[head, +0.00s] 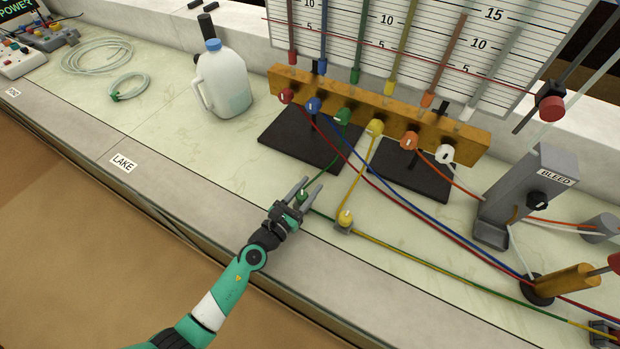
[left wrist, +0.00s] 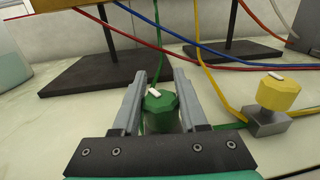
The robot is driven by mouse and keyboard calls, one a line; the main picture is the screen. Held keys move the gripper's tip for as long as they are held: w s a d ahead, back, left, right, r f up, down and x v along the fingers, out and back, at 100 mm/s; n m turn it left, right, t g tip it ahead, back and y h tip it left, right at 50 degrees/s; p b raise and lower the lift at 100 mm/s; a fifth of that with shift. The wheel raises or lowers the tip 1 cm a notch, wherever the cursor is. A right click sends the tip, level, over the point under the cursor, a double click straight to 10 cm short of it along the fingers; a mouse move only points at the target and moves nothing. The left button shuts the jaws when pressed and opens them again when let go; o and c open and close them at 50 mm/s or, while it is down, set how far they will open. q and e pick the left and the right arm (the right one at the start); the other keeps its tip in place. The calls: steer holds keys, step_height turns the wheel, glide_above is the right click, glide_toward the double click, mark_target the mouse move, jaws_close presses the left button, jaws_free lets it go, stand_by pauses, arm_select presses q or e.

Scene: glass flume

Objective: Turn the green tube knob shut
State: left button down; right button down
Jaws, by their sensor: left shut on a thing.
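The green tube knob (left wrist: 161,104) sits between the two fingers of my left gripper (left wrist: 168,95) in the left wrist view. It has a small white mark on top, pointing toward the upper left. In the head view my left gripper (head: 303,190) reaches in from the front edge of the bench and is closed around the green knob (head: 302,196). The knob's base is mostly hidden by the fingers. A green tube (head: 281,170) runs from the knob toward the back manifold. My right gripper is not in view.
A yellow knob (head: 345,217) on a grey block stands just right of the gripper. Red, blue and yellow tubes cross the bench to the right. A wooden manifold (head: 380,118) with coloured knobs stands behind. A white jug (head: 222,82) stands at the back left.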

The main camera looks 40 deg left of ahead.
arm_select(q)
steer(key=n+y+p, duration=0.1)
steer(key=y, duration=0.1)
steer(key=shift+r+n+g+y+p, duration=0.25)
steer(key=shift+n+g+y+p, duration=0.05)
steer(key=shift+n+g+p, duration=0.1)
steer(key=shift+a+f+n+y, duration=0.15)
steer(key=shift+n+y, duration=0.25)
steer(key=shift+y, duration=0.2)
steer(key=shift+s+a+f+n+g+y+p, duration=0.1)
steer(key=shift+n+g+y+p, duration=0.05)
steer(key=shift+n+g+y, duration=0.3)
steer(key=shift+s+a+n+g+y+p, duration=0.15)
steer(key=shift+n+g+y, duration=0.1)
steer(key=shift+y, duration=0.3)
steer(key=shift+s+a+n+g+y, duration=0.1)
steer(key=shift+a+n+g+y, duration=0.05)
steer(key=shift+n+g+y, duration=0.55)
steer(key=shift+a+n+g+y, duration=0.1)
steer(key=shift+n+g+y, duration=0.35)
steer(key=shift+y, duration=0.35)
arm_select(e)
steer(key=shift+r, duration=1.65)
arm_select(q)
steer(key=shift+c, duration=2.2)
jaws_free()
